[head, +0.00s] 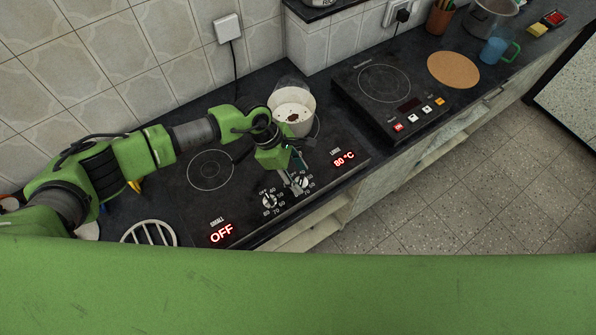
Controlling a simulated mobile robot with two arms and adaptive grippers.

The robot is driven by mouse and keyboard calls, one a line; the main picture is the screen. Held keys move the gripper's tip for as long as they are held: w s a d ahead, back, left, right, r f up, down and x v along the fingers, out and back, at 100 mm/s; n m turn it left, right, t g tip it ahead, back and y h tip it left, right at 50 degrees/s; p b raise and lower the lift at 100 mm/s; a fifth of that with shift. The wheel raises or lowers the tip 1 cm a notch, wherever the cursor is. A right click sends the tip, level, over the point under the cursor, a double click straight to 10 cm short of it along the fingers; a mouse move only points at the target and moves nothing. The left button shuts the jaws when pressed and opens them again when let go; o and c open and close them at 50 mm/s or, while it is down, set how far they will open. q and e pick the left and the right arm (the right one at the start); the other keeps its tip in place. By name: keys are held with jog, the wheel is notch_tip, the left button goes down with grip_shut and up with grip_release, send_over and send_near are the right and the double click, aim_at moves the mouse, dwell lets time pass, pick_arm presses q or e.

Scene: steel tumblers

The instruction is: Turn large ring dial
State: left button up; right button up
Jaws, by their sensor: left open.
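The black hob has two dials on its front strip. The left dial (269,201) belongs to the small ring, and the "SMALL" display (221,233) reads OFF in red. The right dial (302,181) is on the large ring's side, and the "LARGE" display (344,158) reads 80 °C. My left gripper (297,184) points down at the right dial, open, with its fingers at or around the knob. The fingers partly hide the dial, so I cannot tell whether they touch it. My right gripper is not in view.
A white-lined pot (294,104) with brown bits stands on the large ring, just behind my gripper. The small ring (211,170) is bare. A separate black induction plate (384,84) lies to the right. A round cork mat (453,70) and a blue mug (494,51) are farther right.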

pick_arm(q)
jog(key=shift+f, duration=0.2)
jog(key=shift+c, duration=0.4)
jog(key=c, duration=1)
